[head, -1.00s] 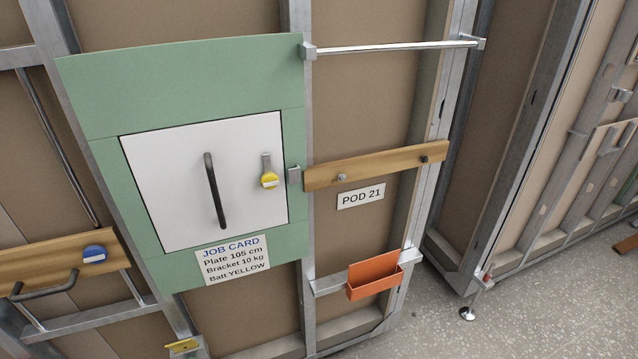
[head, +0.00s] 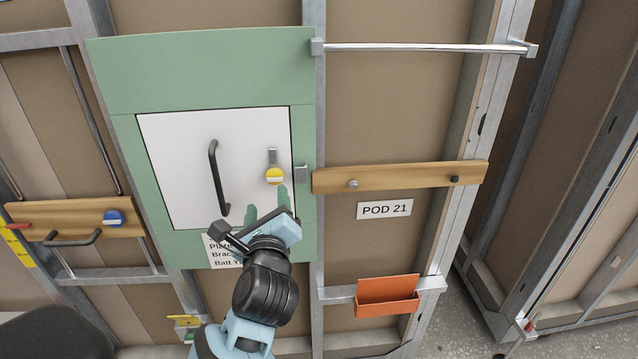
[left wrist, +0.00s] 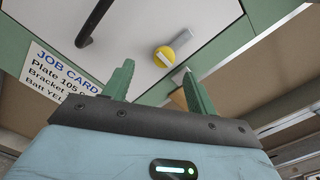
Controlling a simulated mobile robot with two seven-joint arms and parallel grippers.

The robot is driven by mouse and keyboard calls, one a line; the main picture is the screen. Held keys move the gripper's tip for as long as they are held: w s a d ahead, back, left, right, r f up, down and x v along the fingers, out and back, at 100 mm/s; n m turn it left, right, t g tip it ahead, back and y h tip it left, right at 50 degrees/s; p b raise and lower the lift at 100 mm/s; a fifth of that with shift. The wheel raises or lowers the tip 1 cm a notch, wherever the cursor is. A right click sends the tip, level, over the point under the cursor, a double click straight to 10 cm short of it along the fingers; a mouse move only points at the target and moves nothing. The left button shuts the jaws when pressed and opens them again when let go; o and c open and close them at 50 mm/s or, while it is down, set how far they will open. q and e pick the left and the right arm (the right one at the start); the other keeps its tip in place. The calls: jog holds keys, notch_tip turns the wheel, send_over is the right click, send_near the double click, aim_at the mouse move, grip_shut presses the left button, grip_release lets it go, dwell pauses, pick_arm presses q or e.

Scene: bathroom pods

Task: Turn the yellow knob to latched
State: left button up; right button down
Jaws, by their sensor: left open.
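The yellow knob (head: 275,176) sits on the right part of the white door (head: 180,150), under a small grey latch bar (head: 272,157). It has a pale strip across its face. In the left wrist view the knob (left wrist: 173,49) is beyond and between the open fingertips, its pale strip at a slant. My left gripper (head: 267,204) is open and empty, just below the knob in the head view. Its green fingers (left wrist: 157,86) are apart and do not appear to touch the knob. My right gripper is not in view.
A black handle (head: 216,178) stands out left of the knob. A grey catch (head: 302,174) is on the green frame to the right. The job card (head: 218,252) is partly hidden by my arm. A wooden rail (head: 400,177) and orange bin (head: 387,295) are further right.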

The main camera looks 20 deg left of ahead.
aim_at(274, 180)
pick_arm(q)
jog(key=shift+n+h, duration=0.3)
jog(key=x, duration=0.4)
jog(key=d+x, duration=0.1)
jog(key=x, duration=0.1)
jog(key=shift+w+a+r+p, duration=0.1)
jog(key=shift+w+a+p, duration=0.25)
jog(key=shift+w, duration=0.25)
jog(key=shift+w+a, duration=0.25)
jog(key=shift+w, duration=0.25)
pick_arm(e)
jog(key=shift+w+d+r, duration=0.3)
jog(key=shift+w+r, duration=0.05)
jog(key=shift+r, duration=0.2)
